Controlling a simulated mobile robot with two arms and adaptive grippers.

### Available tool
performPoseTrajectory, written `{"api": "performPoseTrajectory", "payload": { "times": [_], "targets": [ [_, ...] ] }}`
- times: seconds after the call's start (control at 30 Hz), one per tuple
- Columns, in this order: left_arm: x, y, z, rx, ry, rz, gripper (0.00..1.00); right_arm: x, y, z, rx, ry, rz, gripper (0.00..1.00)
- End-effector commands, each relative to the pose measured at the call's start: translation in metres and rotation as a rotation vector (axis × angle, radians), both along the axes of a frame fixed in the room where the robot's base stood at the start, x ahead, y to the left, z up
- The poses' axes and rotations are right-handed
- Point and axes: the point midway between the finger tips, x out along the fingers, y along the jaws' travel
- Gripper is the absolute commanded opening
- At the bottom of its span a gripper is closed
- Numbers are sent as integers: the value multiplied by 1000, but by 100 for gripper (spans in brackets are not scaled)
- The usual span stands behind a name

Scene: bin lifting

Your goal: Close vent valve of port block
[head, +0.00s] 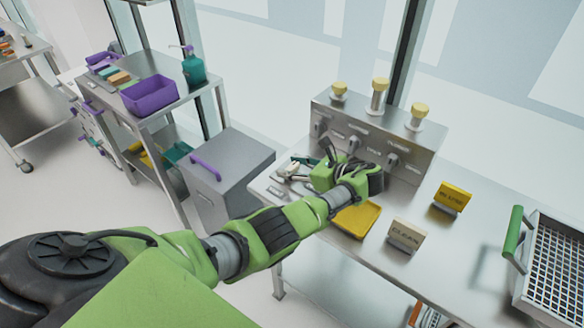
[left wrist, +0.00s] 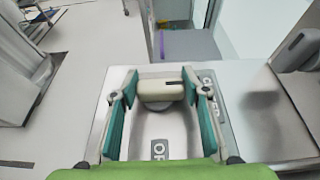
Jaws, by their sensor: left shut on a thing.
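The port block (head: 340,115) is a grey metal block with yellow-capped posts on top and several valve handles on its front, at the back of the bench. My left gripper (head: 345,165) is at the lower front of the block in the head view and covers part of it. In the left wrist view, my left gripper (left wrist: 161,100) has its teal pads on both sides of a pale valve handle (left wrist: 160,88) with a dark line on it. Labels on the panel (left wrist: 160,125) read OP and ED in part. My right gripper is not in view.
A yellow tray (head: 357,222) and two small signs, one yellow (head: 452,196) and one pale (head: 406,236), stand on the bench. A wire basket (head: 558,268) with a green handle is at right. A grey bin (head: 228,170) and a cart with a purple bin (head: 150,95) stand left.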

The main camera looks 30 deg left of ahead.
Motion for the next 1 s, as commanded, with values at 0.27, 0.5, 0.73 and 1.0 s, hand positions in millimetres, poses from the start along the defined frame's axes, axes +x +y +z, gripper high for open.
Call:
{"api": "performPoseTrajectory", "payload": {
  "times": [0.27,0.5,0.73,1.0],
  "targets": [
    [0,1,1,1,-2,1,60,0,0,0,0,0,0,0],
    [0,0,1,0,-1,-1,60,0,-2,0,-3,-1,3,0],
    [-1,-26,11,-1,-3,-2,60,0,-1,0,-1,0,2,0],
    [-4,-79,33,-1,-2,-1,60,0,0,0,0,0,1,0]
  ]
}}
